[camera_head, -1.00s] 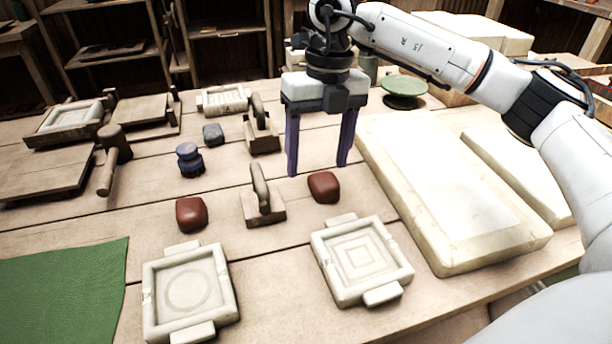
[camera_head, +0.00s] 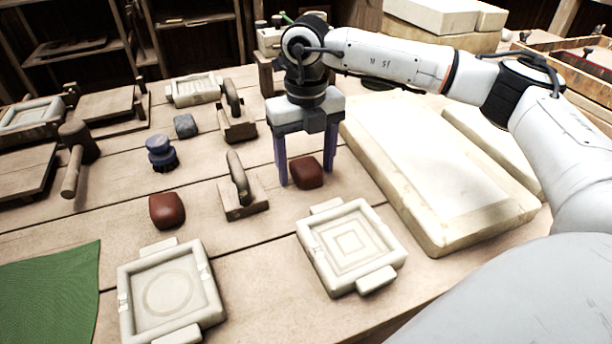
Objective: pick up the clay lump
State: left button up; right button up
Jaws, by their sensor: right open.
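Two red-brown clay lumps lie on the wooden table. The right clay lump (camera_head: 307,173) is behind the square-patterned mould, and the left clay lump (camera_head: 167,210) is behind the circle-patterned mould. My right gripper (camera_head: 306,182) points down at the right lump, with its two dark fingers apart. One finger is on the lump's left and the other on its right; I cannot tell whether either touches it. My left gripper is out of view.
The square-patterned mould (camera_head: 350,246) and circle-patterned mould (camera_head: 171,291) stand in front. A wooden-handled trowel tool (camera_head: 241,190) is close left of my right gripper. A large pale slab (camera_head: 436,175) lies to the right. A green cloth (camera_head: 48,292) covers the front left.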

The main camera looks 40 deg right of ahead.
jog(key=c, duration=1.3)
